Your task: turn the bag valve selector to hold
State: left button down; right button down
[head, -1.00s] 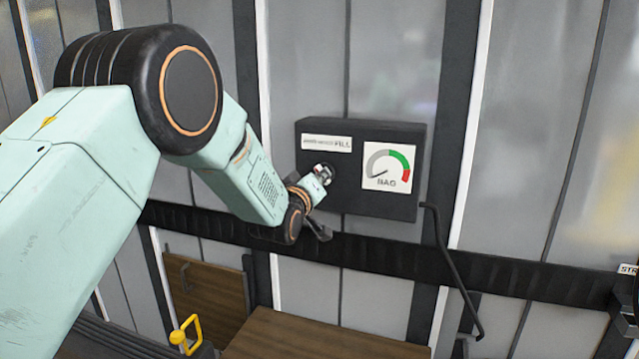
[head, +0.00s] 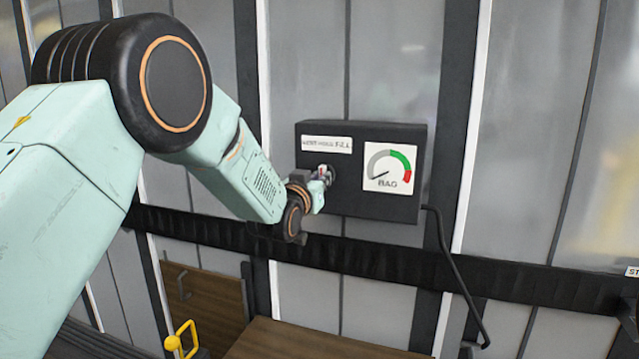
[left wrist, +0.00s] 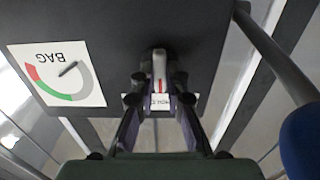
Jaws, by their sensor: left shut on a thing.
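A black valve box (head: 350,200) is fixed to the wall, with a white label strip (head: 327,145) and a white BAG gauge (head: 390,168). The gauge needle points low, at the grey end of its arc. My left gripper (head: 324,176) is at the selector below the label strip and mostly hides it. In the left wrist view my left gripper (left wrist: 160,88) is shut on the selector handle (left wrist: 159,64), a light lever with a red mark. Part of the label shows between the fingers; which word the handle points to is unclear. My right gripper is out of view.
A black rail (head: 400,262) runs across the wall below the box. A dark bent pipe (head: 455,270) comes down from the box's right side. Brown wooden panels (head: 310,340) and a yellow handle (head: 182,340) are low down. The wall right of the box is clear.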

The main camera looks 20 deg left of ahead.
pick_arm(q)
jog(key=shift+f, duration=0.15)
jog(key=c, duration=1.8)
grip_release()
jog(key=o, duration=0.4)
jog(key=shift+s+r, duration=0.2)
jog(key=shift+o, duration=0.2)
jog(key=shift+w, duration=0.1)
jog(key=s, duration=1.2)
jog(key=shift+a, duration=0.25)
